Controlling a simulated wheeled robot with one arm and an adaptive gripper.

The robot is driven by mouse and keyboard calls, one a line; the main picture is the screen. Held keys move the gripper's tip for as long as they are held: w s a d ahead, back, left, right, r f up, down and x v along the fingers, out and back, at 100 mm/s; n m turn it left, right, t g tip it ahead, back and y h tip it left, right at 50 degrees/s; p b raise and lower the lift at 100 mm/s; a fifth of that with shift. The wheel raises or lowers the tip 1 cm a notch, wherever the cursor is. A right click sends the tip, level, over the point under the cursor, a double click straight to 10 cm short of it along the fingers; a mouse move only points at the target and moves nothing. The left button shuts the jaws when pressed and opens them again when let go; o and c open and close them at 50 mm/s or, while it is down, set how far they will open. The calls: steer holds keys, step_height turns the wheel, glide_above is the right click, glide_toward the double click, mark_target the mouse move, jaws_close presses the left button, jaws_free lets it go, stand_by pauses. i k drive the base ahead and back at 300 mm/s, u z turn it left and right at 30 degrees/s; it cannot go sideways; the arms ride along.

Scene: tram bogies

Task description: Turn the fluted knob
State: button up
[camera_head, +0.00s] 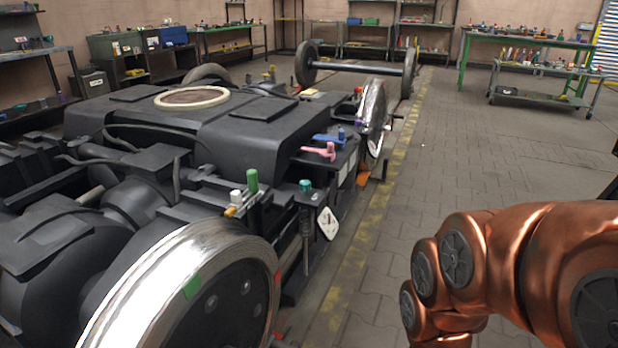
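Several small coloured fittings stand on the near side of the black tram bogie (255,125). A teal knob (306,185) sits on top of a dark upright post and looks like the fluted knob, though its grooves are too small to tell. A green cylinder (252,180) and a white cap (236,197) stand just left of it. A pink lever (320,151) and a blue handle (330,138) are behind it. My copper arm shows at the lower right, apart from the bogie. My gripper is out of view.
A large shiny wheel (160,290) fills the lower left, below the knobs. A white tag (327,223) hangs beside the post. The paved floor (460,150) right of the bogie is clear. A green workbench (520,42) and a trolley (540,95) stand at the back right.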

mark_target(304, 184)
steer(key=u, duration=0.3)
steer(key=i, duration=1)
steer(key=u, duration=0.75)
